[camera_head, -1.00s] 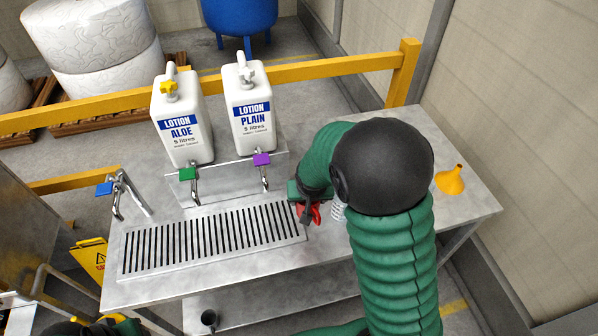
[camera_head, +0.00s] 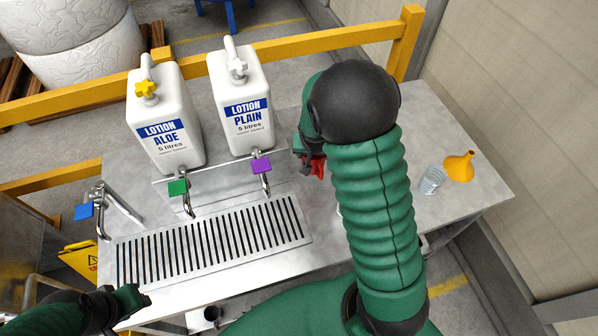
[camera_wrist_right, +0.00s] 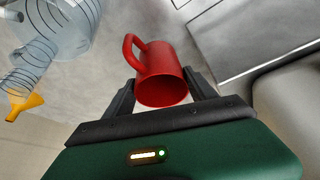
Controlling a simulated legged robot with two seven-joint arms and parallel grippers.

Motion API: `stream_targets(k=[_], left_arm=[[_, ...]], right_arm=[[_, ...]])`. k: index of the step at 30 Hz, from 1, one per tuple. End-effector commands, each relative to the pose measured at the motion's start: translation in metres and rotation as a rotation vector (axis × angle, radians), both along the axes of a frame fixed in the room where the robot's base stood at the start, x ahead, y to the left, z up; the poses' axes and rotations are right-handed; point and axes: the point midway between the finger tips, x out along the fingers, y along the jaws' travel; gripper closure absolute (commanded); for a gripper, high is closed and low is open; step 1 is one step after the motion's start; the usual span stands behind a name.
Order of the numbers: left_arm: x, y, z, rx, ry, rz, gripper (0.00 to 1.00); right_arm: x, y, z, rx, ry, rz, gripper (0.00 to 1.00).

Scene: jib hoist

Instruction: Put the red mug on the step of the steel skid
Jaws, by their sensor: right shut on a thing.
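The red mug (camera_head: 317,166) is mostly hidden behind my right arm in the head view. In the right wrist view the mug (camera_wrist_right: 160,65) shows whole, its handle to the left and its mouth facing the camera. My right gripper (camera_head: 306,160) is shut on it, over the steel skid (camera_head: 470,205), right of the taps. A raised steel ledge (camera_head: 222,180) stands behind the slotted grate, and a lower steel plate shows under the front edge; I cannot tell which is the step. My left gripper (camera_head: 138,300) is at the lower left; its jaws are unclear.
Two white lotion bottles, aloe (camera_head: 163,115) and plain (camera_head: 241,98), stand behind the green and purple taps. A blue tap (camera_head: 85,211) is at left. A yellow rail (camera_head: 300,45) runs behind.

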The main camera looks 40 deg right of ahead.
Motion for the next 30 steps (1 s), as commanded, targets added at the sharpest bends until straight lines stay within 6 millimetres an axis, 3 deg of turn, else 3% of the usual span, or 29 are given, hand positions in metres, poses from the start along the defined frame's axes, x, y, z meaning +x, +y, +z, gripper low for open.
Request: stream_targets(k=[6, 15, 26, 27, 30], left_arm=[[0.000, 0.000, 0.003, 0.000, -0.001, 0.000, 0.64], [0.000, 0.000, 0.006, 0.000, -0.001, 0.000, 0.64], [0.000, 0.000, 0.003, 0.000, -0.001, 0.000, 0.64], [0.000, 0.000, 0.002, 0.000, -0.001, 0.000, 0.64], [0.000, 0.000, 0.003, 0.000, -0.001, 0.000, 0.64]], right_arm=[[0.001, -0.003, -0.048, 0.003, 0.008, 0.000, 0.76], [0.001, -0.003, -0.096, 0.002, 0.006, -0.001, 0.76], [0.002, -0.002, -0.104, 0.002, 0.003, -0.001, 0.76], [0.002, -0.003, -0.105, 0.002, 0.003, -0.001, 0.34], [0.002, -0.003, -0.103, 0.002, 0.003, -0.001, 0.20]])
